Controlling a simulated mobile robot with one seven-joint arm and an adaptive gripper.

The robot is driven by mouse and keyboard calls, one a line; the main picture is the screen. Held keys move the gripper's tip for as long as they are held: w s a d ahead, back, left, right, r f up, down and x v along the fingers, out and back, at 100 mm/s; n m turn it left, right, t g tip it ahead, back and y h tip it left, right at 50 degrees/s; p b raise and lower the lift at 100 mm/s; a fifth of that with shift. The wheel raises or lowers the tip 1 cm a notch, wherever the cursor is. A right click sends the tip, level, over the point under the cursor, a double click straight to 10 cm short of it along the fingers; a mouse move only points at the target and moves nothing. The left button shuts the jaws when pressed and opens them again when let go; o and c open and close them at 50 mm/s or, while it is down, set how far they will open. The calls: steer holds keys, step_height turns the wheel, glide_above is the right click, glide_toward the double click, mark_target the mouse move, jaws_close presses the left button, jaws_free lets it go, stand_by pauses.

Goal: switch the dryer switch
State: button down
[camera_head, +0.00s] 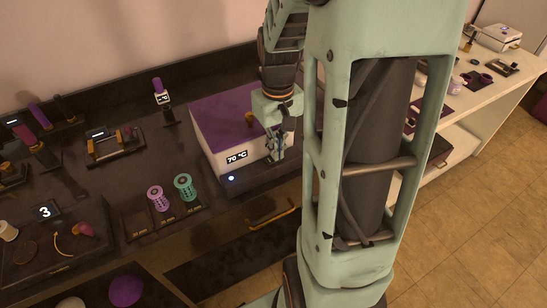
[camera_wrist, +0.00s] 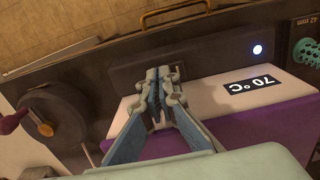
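The dryer (camera_head: 215,120) is a box with a purple top and white front on the dark counter. Its display (camera_head: 236,157) reads 70 °C, and a small light (camera_head: 231,178) glows on the dark base strip. In the wrist view the display (camera_wrist: 251,86) appears upside down, with the glowing light (camera_wrist: 257,50) nearby. My gripper (camera_head: 275,154) is at the right part of the dryer's front. In the wrist view my gripper (camera_wrist: 160,92) has its fingertips together over the front edge by the dark strip. I cannot make out a switch; the fingers may hide it.
A pink cup (camera_head: 157,198) and a teal cup (camera_head: 183,187) stand in a holder left of the dryer. A brass handle (camera_head: 272,216) is below its front. A dark round disc (camera_wrist: 55,115) lies beside the dryer in the wrist view.

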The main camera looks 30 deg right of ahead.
mark_target(277, 129)
steer(key=shift+a, duration=0.1)
steer(key=shift+r+p, duration=2.85)
steer(key=shift+r, duration=0.6)
